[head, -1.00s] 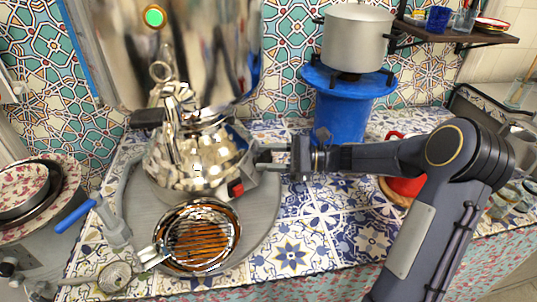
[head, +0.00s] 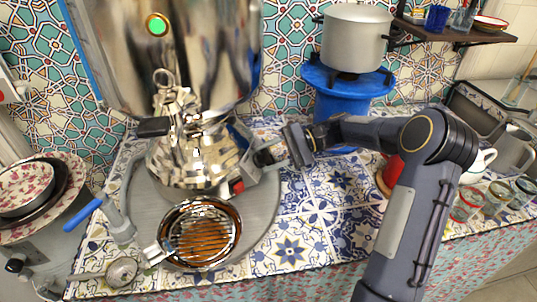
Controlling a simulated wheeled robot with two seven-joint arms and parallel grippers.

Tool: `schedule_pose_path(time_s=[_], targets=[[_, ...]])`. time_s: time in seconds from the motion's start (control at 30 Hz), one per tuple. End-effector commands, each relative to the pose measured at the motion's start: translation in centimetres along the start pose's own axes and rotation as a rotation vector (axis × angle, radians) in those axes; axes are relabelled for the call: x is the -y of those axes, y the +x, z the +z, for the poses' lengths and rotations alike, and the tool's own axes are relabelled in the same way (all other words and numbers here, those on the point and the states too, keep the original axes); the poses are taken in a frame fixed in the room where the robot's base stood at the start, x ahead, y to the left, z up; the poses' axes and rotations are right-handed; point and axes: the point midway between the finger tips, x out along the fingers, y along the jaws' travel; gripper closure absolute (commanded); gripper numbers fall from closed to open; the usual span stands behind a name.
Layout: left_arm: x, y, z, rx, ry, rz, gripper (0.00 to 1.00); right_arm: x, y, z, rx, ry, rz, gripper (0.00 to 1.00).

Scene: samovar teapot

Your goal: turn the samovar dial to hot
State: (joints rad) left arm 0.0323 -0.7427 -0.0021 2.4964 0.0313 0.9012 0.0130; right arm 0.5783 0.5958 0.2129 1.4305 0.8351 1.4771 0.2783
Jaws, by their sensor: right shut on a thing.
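The samovar is a tall chrome vessel (head: 190,60) with a lit green light (head: 157,25) on its front and a shiny flared base (head: 195,165). A grey control housing (head: 243,137) sits at the right side of the base. My right gripper (head: 268,156) reaches in from the right and is shut at that housing, on what appears to be the dial. The fingers hide most of the dial, so its markings and setting cannot be read. A small red part (head: 237,187) shows just below. My left gripper is not in view.
A round pan with a grill-like inside (head: 200,232) stands in front of the samovar. A blue-handled tap (head: 83,214) and stacked bowls (head: 25,187) are at left. A pot (head: 355,40) stands on a blue burner (head: 340,90) at back right. Glasses (head: 467,203) stand at far right.

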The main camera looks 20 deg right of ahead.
Motion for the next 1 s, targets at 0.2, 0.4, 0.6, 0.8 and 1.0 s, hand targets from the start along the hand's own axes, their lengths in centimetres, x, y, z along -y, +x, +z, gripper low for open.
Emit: schedule_pose_path(time_s=[0.2,0.4,0.6,0.8,1.0], targets=[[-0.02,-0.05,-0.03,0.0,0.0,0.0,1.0,-0.09,-0.02,-0.06,-0.001,-0.014,0.013,0.81],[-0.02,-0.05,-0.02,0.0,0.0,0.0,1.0,-0.1,-0.01,-0.06,-0.001,-0.014,0.012,0.81],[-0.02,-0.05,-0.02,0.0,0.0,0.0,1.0,-0.09,-0.01,-0.06,-0.001,-0.013,0.012,0.45],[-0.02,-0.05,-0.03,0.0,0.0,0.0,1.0,-0.05,-0.01,-0.03,-0.001,-0.013,0.011,0.36],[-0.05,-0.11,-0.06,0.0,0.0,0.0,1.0,0.01,-0.38,-0.02,-0.001,-0.014,0.01,0.36]])
